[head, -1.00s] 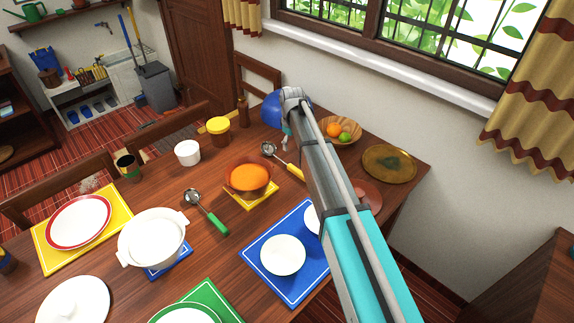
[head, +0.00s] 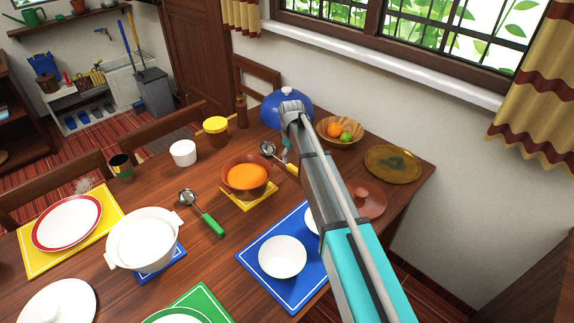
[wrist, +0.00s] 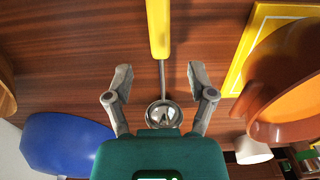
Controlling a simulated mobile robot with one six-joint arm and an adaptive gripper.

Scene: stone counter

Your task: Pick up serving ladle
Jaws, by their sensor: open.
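A ladle with a yellow handle (head: 292,169) and a metal bowl (head: 267,148) lies on the wooden table, partly hidden behind my arm in the head view. In the wrist view its yellow handle (wrist: 158,28) points away from me, and its bowl (wrist: 163,115) sits close to the palm. My gripper (wrist: 159,75) is open, with one finger on each side of the thin metal shaft and nothing held. In the head view my gripper is mostly hidden by the arm. A second ladle with a green handle (head: 212,225) lies further left.
An orange-filled bowl (head: 246,177) on a yellow mat (head: 238,201) stands beside the yellow-handled ladle. A blue dome (head: 270,107) and a wooden fruit bowl (head: 357,139) stand behind. A brown lid (head: 368,203) lies right of my arm.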

